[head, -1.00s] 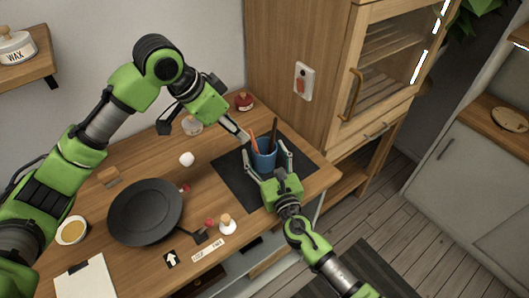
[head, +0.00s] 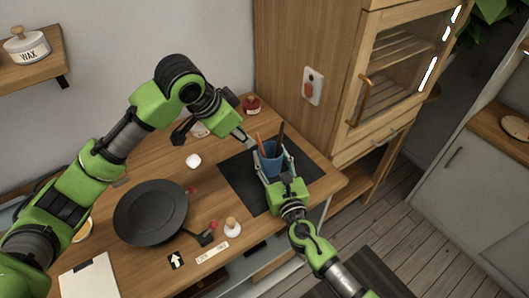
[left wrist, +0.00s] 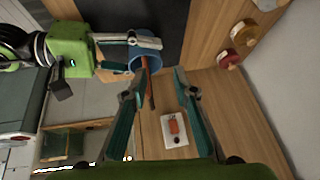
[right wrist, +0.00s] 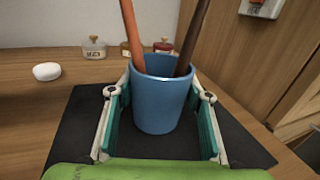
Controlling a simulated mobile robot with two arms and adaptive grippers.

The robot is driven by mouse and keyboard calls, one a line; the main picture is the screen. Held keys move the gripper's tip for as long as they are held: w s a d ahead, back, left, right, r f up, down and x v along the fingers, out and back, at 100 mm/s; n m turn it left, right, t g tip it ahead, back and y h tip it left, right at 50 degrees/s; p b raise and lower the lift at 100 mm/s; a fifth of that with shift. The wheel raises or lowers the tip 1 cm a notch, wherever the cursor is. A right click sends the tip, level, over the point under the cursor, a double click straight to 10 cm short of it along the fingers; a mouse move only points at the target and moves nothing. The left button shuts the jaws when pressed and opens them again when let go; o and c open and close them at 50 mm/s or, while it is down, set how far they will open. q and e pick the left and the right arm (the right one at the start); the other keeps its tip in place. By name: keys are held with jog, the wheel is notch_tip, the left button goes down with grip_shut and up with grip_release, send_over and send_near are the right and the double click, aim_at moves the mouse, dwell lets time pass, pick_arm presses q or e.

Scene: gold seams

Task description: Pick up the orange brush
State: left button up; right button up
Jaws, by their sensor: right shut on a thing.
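The orange brush (head: 259,143) stands in a blue cup (head: 270,165) beside a dark brown handle (head: 281,134). The right wrist view shows the orange brush (right wrist: 131,35) leaning against the left side of the cup (right wrist: 158,103). My right gripper (head: 272,172) is shut around the cup, a finger on each side. My left gripper (head: 214,136) is open and empty, up and left of the cup. In the left wrist view its fingers (left wrist: 158,95) are spread wide, with the orange brush (left wrist: 151,94) showing between them; whether they touch it, I cannot tell.
The cup is over a black mat (head: 238,183). Jars stand near the wall, one red (head: 252,104). A wooden cabinet (head: 300,50) rises behind the mat.

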pick_arm(q)
notch_tip(320, 180, down, 2)
jog(key=t+y, duration=0.1)
jog(key=t, duration=0.1)
jog(key=n+t+y, duration=0.4)
jog(key=n+t, duration=0.3)
jog(key=n, duration=0.7)
send_near(259, 142)
jog(key=x, duration=1.1)
grip_shut()
